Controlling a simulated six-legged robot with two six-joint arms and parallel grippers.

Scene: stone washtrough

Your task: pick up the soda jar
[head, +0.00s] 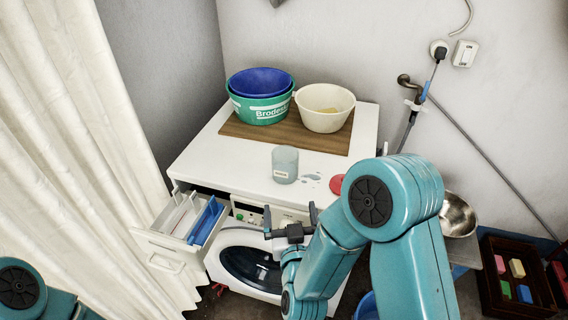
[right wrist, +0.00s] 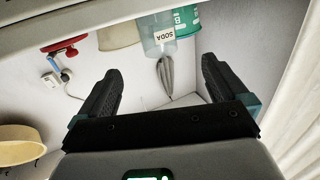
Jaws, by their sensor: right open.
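The soda jar (head: 285,166) is a pale, cloudy grey-blue jar with a small white label, standing upright on the white washing machine top near its front edge. In the right wrist view, which is upside down, the jar (right wrist: 158,34) shows its SODA label beyond the fingers. My right gripper (head: 290,216) is open and empty, in front of the machine and below the jar, apart from it. Its two black fingers (right wrist: 160,72) are spread wide in the wrist view. My left gripper is out of view; only part of that arm shows at the lower left.
A wooden board (head: 245,131) behind the jar bears a green tub (head: 262,110) with a blue bowl (head: 260,80), and a cream bowl (head: 324,108). A red object (head: 336,184) lies right of the jar. The detergent drawer (head: 178,225) is pulled out at left.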

